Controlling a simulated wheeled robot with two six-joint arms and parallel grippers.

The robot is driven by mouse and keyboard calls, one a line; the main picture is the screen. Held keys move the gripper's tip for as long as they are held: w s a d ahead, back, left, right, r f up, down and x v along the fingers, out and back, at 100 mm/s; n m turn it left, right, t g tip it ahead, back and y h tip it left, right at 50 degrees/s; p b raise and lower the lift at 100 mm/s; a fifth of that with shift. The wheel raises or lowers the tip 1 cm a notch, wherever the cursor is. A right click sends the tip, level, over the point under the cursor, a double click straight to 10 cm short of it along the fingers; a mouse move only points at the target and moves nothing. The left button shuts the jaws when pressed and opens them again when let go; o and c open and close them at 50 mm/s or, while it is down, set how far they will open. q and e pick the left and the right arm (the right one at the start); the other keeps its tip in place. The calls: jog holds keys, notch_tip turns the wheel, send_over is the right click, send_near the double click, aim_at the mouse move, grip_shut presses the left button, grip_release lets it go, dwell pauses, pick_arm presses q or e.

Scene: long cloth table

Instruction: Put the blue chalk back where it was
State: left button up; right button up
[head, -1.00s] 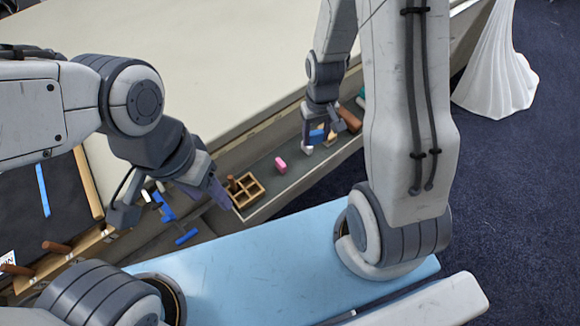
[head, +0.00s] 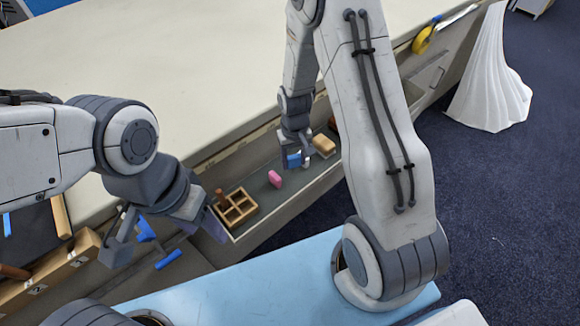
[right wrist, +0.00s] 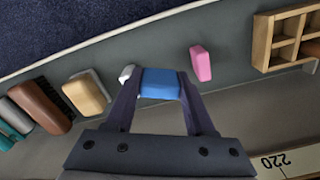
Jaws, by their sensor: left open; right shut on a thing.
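The blue chalk (right wrist: 160,84) is a blue block held between the fingers of my right gripper (right wrist: 158,92) in the right wrist view. In the head view my right gripper (head: 296,158) holds the blue chalk (head: 293,161) over the grey tray (head: 258,190) along the table's side. A pink block (head: 275,179) lies in the tray left of it, apart; it also shows in the right wrist view (right wrist: 200,63). I cannot tell whether the chalk touches the tray floor. My left gripper (head: 214,225) is open, by the tray's left end.
A wooden divided box (head: 236,207) with a brown peg stands in the tray left of the pink block. Right of my right gripper are a small white piece (right wrist: 127,73), a tan sponge (right wrist: 87,93) and a brown brush (right wrist: 42,106). Blue pieces (head: 168,260) lie below my left arm.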

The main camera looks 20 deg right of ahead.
aim_at(290, 174)
jog(key=shift+w+a+f, duration=0.4)
jog(key=shift+w+f, duration=0.1)
jog(key=shift+w, duration=0.05)
jog(key=shift+f, duration=1.95)
jog(key=shift+f, duration=0.15)
jog(key=o, duration=0.9)
